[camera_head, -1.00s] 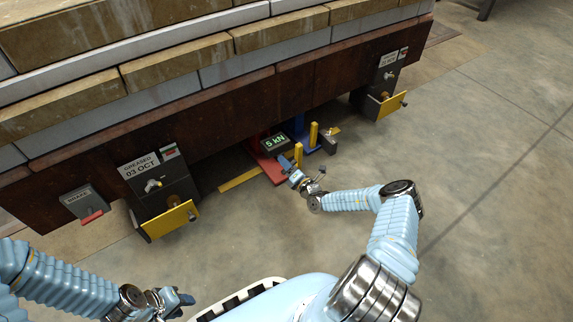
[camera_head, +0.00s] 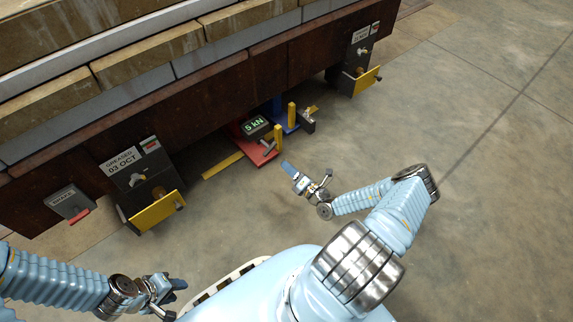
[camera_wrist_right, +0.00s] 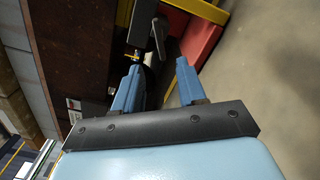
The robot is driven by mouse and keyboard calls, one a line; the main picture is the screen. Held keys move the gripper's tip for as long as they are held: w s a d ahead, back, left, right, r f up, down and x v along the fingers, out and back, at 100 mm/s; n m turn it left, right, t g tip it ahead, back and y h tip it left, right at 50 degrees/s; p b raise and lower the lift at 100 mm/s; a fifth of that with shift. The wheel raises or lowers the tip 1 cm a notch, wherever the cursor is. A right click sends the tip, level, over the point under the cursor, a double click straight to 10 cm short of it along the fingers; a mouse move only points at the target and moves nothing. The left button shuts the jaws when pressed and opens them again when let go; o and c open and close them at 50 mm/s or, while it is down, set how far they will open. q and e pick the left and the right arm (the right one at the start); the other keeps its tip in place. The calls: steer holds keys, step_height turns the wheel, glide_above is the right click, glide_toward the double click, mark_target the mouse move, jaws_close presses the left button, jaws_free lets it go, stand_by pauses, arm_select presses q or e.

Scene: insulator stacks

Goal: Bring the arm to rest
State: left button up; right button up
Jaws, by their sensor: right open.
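My right gripper (camera_head: 287,167) is over the concrete floor, in front of the red jack base and apart from it. In the right wrist view its two blue fingers (camera_wrist_right: 156,82) stand apart with nothing between them. My left gripper (camera_head: 180,283) is at the lower left, by my base; its fingers are too small and overlapped to read. The red base (camera_head: 262,156) lies under the edge of the dark brown beam, with a yellow post and a display reading 5 kN (camera_head: 255,125) beside it.
A blue stand (camera_head: 285,122) with a yellow post is behind the red base. Dark boxes with yellow plates (camera_head: 157,212) hang along the beam (camera_head: 220,95), one more at right (camera_head: 366,80). A brake box (camera_head: 69,203) is at left. The floor (camera_head: 490,170) at right is clear.

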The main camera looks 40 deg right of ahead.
stand_by(0.4)
steer(key=s+a+r+n+g+y+p, duration=0.25)
steer(key=a+n+g+y, duration=0.3)
steer(key=a+n, duration=0.4)
steer(key=s+a+r+n+g+y+p, duration=0.15)
steer(key=a+r+n+g+y, duration=0.35)
steer(key=a, duration=0.8)
steer(key=s+a+r+n+g+h+p, duration=0.1)
steer(key=s+a+n+g+p, duration=0.2)
steer(key=s+n, duration=0.35)
steer(key=s+a+r+n+g+h+p, duration=0.1)
steer(key=s+a+n+g, duration=0.35)
steer(key=n, duration=0.25)
step_height(320, 180, up, 8)
steer(key=s+d+n+h+p, duration=0.2)
steer(key=n+h, duration=0.4)
steer(key=n, duration=1.1)
steer(key=shift+s+d+r+t+p, duration=0.2)
steer(key=shift+s+d+t+p, duration=0.25)
steer(key=shift+p, duration=0.25)
steer(key=shift+o, duration=0.3)
steer(key=shift+w, duration=0.1)
